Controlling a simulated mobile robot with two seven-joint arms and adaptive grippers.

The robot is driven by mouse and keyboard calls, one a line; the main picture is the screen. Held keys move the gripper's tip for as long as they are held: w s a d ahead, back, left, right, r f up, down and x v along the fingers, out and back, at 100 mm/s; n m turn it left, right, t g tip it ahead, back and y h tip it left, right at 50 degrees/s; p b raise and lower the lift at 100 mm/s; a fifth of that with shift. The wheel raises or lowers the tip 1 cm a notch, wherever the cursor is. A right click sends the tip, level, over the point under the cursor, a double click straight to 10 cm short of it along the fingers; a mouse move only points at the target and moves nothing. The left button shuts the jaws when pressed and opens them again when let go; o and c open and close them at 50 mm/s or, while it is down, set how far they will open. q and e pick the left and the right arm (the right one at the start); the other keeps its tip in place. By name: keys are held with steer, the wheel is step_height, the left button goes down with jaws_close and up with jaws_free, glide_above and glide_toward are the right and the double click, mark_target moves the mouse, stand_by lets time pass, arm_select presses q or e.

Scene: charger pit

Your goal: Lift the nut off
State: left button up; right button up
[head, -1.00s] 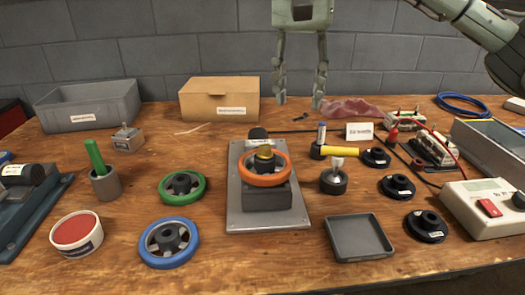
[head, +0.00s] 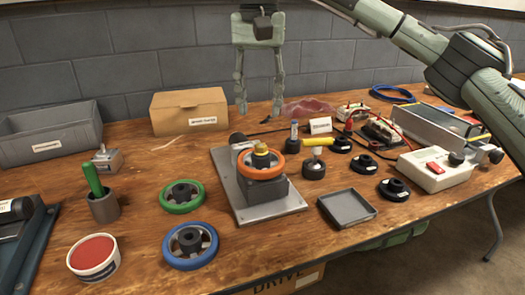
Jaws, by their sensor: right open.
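A brass-yellow nut (head: 260,147) sits on top of the hub of an orange-rimmed wheel (head: 274,172). The wheel rests on a dark block on a grey metal plate (head: 229,193) in the middle of the bench. My right gripper (head: 260,109) hangs fingers down above and behind the wheel, open and empty, with its fingers well apart. The gripper is apart from the nut. My left gripper is not in view.
Green (head: 182,197) and blue (head: 191,246) wheels lie left of the plate. An empty grey tray (head: 347,208) and several black hubs lie right. A cardboard box (head: 189,112) stands behind. A charger box (head: 437,169) is at right.

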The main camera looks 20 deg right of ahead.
mark_target(261, 145)
step_height(261, 145, down, 3)
steer(key=shift+d+r, duration=0.15)
steer(key=f, duration=0.5)
steer(key=shift+s+f, duration=0.1)
steer(key=shift+s, duration=0.15)
jaws_close()
